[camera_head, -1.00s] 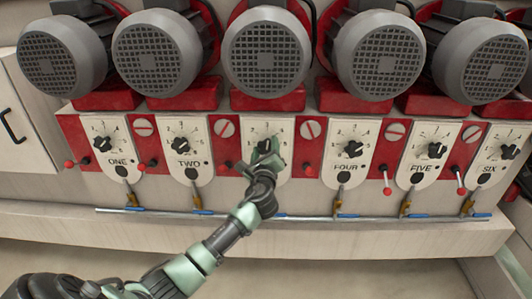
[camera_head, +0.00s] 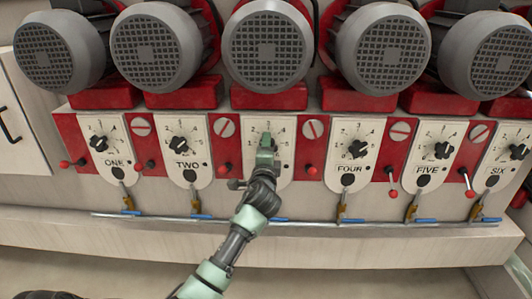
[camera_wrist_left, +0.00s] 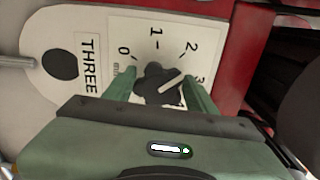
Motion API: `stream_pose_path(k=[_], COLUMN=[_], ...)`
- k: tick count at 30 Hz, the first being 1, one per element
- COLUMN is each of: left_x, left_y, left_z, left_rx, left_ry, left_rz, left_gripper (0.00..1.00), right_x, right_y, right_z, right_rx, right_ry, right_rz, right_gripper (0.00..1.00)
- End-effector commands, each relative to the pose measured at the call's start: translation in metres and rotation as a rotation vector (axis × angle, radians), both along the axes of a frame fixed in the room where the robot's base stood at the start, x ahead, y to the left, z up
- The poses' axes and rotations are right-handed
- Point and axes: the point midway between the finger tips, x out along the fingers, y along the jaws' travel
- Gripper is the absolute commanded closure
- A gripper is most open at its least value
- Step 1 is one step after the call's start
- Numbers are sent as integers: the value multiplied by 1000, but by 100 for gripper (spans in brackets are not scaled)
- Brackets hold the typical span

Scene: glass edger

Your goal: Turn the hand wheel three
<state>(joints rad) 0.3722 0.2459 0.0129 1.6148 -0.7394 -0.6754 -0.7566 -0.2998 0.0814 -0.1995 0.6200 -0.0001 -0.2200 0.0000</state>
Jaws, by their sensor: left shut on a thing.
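Hand wheel three is a black lobed knob (camera_wrist_left: 158,84) on a white dial plate (camera_wrist_left: 95,30) labelled THREE, in the left wrist view. A white line on the knob points toward the 3 mark. My left gripper's green fingers (camera_wrist_left: 160,92) stand on either side of the knob and are shut on it. In the head view my left gripper (camera_head: 265,150) is at the third plate (camera_head: 284,130) from the left and covers its knob. My right gripper is not in view.
Similar knobs for ONE (camera_head: 99,143), TWO (camera_head: 180,143), FOUR (camera_head: 357,149) and FIVE (camera_head: 441,150) flank it. Small red-tipped levers (camera_head: 312,169) stick out between plates. Large grey motors (camera_head: 267,50) overhang above. A thin pipe (camera_head: 380,220) runs along the ledge below.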

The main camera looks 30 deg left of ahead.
Motion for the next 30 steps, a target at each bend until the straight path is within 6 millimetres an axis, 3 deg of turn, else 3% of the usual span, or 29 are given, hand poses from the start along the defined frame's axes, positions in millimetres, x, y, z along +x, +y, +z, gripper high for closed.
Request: stream_pose_path(k=[9,25,26,28,30], left_x=[0,0,0,0,0], left_y=[0,0,0,0,0], left_z=[-2,-2,-2,-2,-2], left_rx=[-102,-121,-121,-120,-120], left_ry=[-60,-70,-69,-70,-70], left_rz=[0,0,0,0,0], left_gripper=[84,84,38,22,22], right_x=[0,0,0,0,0], right_y=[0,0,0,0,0], right_z=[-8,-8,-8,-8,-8], right_rx=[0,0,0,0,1], right_ry=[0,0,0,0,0], right_rz=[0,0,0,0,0], right_gripper=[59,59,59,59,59])
